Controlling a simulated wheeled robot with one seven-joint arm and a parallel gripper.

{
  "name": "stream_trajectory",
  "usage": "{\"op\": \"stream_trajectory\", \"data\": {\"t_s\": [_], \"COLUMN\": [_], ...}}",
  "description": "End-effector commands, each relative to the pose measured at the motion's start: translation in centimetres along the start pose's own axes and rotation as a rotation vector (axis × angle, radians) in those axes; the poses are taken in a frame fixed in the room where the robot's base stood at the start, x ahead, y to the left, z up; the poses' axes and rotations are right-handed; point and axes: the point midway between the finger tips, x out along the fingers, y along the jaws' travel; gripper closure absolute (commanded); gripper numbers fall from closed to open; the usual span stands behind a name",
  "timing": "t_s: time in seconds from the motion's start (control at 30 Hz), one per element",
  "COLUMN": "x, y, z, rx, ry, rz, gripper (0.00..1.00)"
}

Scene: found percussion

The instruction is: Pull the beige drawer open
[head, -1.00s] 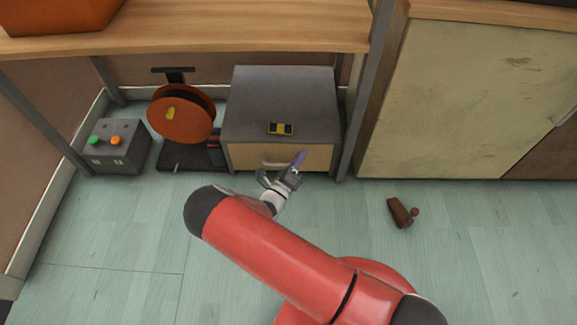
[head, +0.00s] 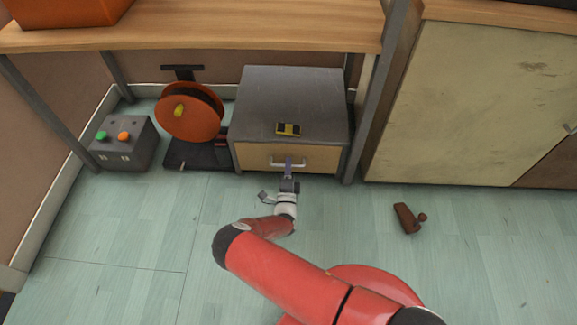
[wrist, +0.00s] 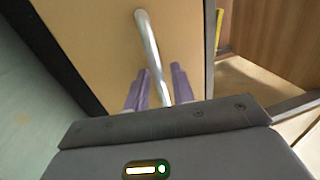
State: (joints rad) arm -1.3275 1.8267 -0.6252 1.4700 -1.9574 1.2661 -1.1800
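The beige drawer (head: 258,158) is the front of a grey cabinet (head: 262,100) under the wooden bench and looks closed. Its silver bar handle (head: 300,163) runs across the front. My gripper (head: 288,165) is at the handle, its purple fingers pointing at the drawer front. In the wrist view the handle (wrist: 149,45) passes between the two fingers of my gripper (wrist: 158,85), with a small gap visible on each side. The gripper looks open around the bar. The far end of the handle is hidden behind the gripper body.
A yellow-and-black item (head: 288,129) lies on the cabinet. An orange reel (head: 189,112) and a grey button box (head: 124,143) stand left of it. A bench leg (head: 366,110) is close on the right. A brown object (head: 407,218) lies on otherwise clear floor.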

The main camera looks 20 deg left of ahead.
Motion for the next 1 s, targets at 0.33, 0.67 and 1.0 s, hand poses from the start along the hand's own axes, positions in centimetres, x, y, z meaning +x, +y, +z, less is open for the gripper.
{"op": "stream_trajectory", "data": {"t_s": [0.33, 0.67, 1.0], "x": [0.5, 0.5, -0.3], "y": [0.0, 0.0, 0.0], "z": [0.0, 0.0, 1.6], "rx": [0.000, 0.001, 0.002], "ry": [0.001, 0.001, -0.002], "rz": [0.001, 0.000, 0.001], "gripper": [0.77, 1.00, 1.00]}}
